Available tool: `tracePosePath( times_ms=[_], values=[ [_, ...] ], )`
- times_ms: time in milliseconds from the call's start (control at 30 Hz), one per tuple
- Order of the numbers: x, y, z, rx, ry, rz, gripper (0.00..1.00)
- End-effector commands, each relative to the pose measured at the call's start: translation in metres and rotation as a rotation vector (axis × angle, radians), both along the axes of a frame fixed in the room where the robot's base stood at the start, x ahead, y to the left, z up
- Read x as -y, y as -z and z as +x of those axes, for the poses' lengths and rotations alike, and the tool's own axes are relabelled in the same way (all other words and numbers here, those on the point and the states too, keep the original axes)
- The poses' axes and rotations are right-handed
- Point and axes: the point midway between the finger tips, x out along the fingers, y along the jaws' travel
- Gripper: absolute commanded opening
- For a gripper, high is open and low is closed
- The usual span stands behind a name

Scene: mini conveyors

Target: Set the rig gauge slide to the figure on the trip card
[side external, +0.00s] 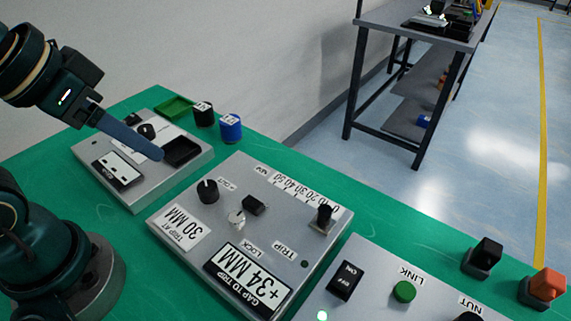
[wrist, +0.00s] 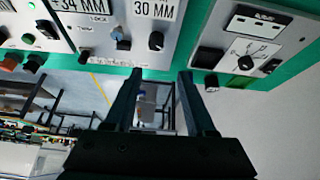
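The rig (side external: 190,245) is a grey box in the middle of the side external view. Its trip card (side external: 180,228) reads "TRIP AT 30 MM"; the card also shows at the top of the wrist view (wrist: 152,10). A black upright post (side external: 324,217), apparently the gauge slide, stands near the right end of the printed scale (side external: 300,188). A pale lever (side external: 237,218) sits near the LOCK label. The gap display (side external: 248,277) reads "+34 MM". My gripper (wrist: 162,74) is open and empty, its fingers well apart. In the side external view it hangs over the left box, away from the slide.
The left box (side external: 85,152) carries a dial and a dark recess. A green tray (side external: 174,106), a black cylinder (side external: 203,114) and a blue cylinder (side external: 230,127) stand behind it. The right box (side external: 375,265) has switches. An orange button (side external: 547,284) stands far right.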

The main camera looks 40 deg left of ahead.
Motion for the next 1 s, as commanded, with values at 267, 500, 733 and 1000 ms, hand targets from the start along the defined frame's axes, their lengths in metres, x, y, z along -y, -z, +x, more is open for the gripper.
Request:
tracePosePath(
  times_ms=[267,500,733,1000],
  values=[
    [0.02,-0.057,0.054,-0.059,0.046,-0.022,0.56],
    [0.058,-0.067,0.106,-0.154,0.126,-0.021,0.56],
    [0.105,-0.043,0.145,-0.253,0.212,-0.002,0.56],
    [0.166,0.021,0.163,-0.377,0.327,0.046,0.56]
  ],
)
